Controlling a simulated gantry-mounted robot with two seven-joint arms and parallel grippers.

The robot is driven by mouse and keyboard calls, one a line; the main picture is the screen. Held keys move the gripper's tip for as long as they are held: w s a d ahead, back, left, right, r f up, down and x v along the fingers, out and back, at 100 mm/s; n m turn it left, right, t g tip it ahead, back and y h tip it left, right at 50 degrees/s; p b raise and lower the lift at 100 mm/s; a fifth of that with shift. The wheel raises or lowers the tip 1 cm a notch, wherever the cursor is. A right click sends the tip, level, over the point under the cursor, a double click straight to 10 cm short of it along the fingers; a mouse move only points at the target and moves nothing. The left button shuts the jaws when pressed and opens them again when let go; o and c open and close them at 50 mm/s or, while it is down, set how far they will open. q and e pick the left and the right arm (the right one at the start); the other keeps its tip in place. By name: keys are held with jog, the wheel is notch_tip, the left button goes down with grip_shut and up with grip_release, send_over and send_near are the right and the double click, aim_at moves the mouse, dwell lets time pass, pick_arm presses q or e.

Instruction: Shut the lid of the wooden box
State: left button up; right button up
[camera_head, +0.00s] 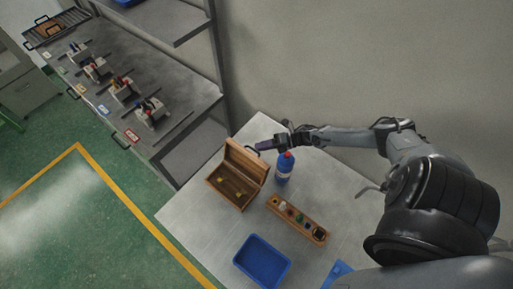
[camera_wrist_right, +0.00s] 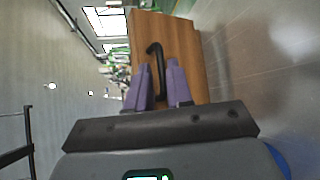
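The wooden box (camera_head: 214,185) stands on the pale table with its lid (camera_head: 247,161) raised, so its inside shows. Two small yellowish fittings show inside it. My right gripper (camera_head: 266,145) is at the upper edge of the raised lid, on the side near the wall. In the right wrist view its two purple fingers (camera_wrist_right: 158,80) are apart, with the brown wooden lid (camera_wrist_right: 185,45) ahead. A black curved handle (camera_wrist_right: 153,50) lies in line with the gap between the fingers; I cannot tell whether they touch it. My left gripper is not in view.
A blue bottle (camera_head: 284,171) stands close to the right gripper and the lid. A wooden block with several small pieces (camera_head: 310,225) and a blue tray (camera_head: 243,266) are nearer on the table. The wall is behind. Table left of the tray is clear.

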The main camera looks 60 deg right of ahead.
jog(key=x, duration=0.3)
jog(key=shift+s, duration=0.1)
grip_shut()
